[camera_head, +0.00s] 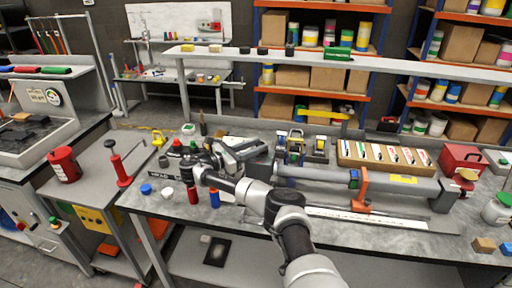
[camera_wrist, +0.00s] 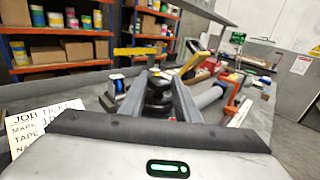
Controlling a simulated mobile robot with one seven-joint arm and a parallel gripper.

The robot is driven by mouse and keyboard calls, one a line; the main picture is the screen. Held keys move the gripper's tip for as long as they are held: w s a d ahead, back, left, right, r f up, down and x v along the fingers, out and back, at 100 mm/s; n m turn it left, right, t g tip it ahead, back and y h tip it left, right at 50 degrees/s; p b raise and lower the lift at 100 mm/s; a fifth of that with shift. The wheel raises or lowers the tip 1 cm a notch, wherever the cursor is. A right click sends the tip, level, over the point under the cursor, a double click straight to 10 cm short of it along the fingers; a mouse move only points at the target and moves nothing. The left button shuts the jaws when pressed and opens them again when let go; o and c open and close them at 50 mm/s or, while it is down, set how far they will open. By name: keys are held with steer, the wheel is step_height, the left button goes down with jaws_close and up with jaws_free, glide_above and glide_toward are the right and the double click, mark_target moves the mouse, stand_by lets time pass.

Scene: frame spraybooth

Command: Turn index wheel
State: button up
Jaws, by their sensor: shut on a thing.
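In the wrist view a black, stepped round part, which looks like the index wheel (camera_wrist: 158,92), stands between the two grey fingers of my gripper (camera_wrist: 160,104). The fingers lie along both sides of it, and my gripper is shut on it. Its lower part is hidden by my gripper's body. In the head view my gripper (camera_head: 240,150) is over the workbench (camera_head: 340,228), at the left end of a long grey tube (camera_head: 318,174). My arm and gripper hide the wheel there, so its turn angle cannot be told.
An orange clamp (camera_head: 362,188) stands at the tube. A box of marked packs (camera_head: 385,158) and a red case (camera_head: 462,160) are behind it. Red (camera_head: 193,195) and blue (camera_head: 213,198) bottles stand near my wrist. A handwritten job ticket (camera_wrist: 40,120) shows in the wrist view.

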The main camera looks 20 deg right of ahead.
steer(key=o, duration=1)
